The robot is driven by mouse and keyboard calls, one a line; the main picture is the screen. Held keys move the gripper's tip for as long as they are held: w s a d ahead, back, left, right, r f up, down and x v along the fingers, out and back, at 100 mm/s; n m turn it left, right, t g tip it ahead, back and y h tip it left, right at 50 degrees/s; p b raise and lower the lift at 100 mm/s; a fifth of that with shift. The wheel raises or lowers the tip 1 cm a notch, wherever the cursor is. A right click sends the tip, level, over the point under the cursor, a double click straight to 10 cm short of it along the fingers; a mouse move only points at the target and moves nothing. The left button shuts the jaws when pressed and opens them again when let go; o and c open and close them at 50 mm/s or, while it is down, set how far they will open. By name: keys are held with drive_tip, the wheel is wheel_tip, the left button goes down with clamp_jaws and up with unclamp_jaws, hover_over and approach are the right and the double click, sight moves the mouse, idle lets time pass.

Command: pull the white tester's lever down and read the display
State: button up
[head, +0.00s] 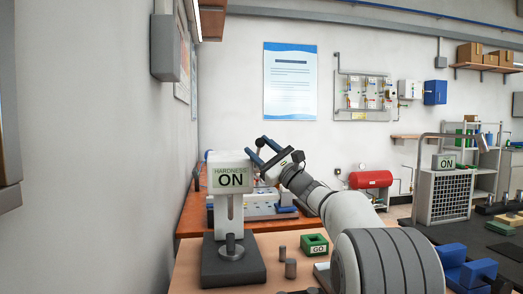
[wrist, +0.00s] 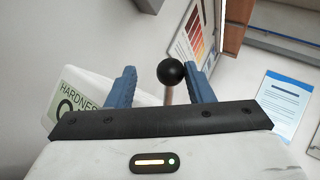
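The white tester (head: 230,212) stands on a dark base at the front left of the bench in the head view. Its display (head: 232,178) reads "HARDNESS ON"; part of it also shows in the wrist view (wrist: 80,92). The lever, with a black ball knob (wrist: 171,72) on a thin rod, shows in the wrist view between my blue fingers. My gripper (head: 253,147) is open beside the tester's head, at its upper right. The fingers stand on either side of the lever, with gaps visible. In the head view I cannot make out the lever.
A green "GO" block (head: 314,245) and small metal cylinders (head: 290,268) stand on the bench right of the tester. Behind it is an orange bench (head: 192,222) with a pale fixture. A wall runs close on the left, with a grey box (head: 165,47) on it.

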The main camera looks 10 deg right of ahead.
drive_tip(key=v, duration=0.7)
drive_tip(key=shift+s+d+f, duration=0.2)
drive_tip(key=shift+s, duration=0.05)
